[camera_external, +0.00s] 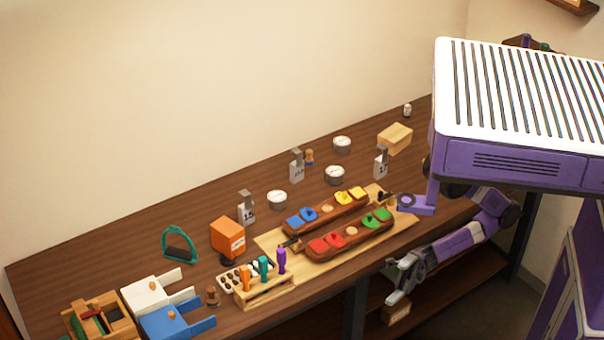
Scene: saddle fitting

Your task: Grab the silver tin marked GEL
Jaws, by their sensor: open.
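Three round silver tins stand on the brown table: a front-left one (277,200), a middle one (334,175) and a back one (342,144). They look alike, and their lettering is too small to read, so I cannot tell which is marked GEL. My gripper (396,288) is open and empty. It hangs low by the table's front edge, to the right of the middle, well apart from all three tins.
A wooden board (268,243) with two long brown holders of coloured pieces lies between the front edge and the tins. Grey number stands (297,166), an orange box (228,238) and a tan box (395,138) stand nearby. A lower shelf (440,290) is under the table.

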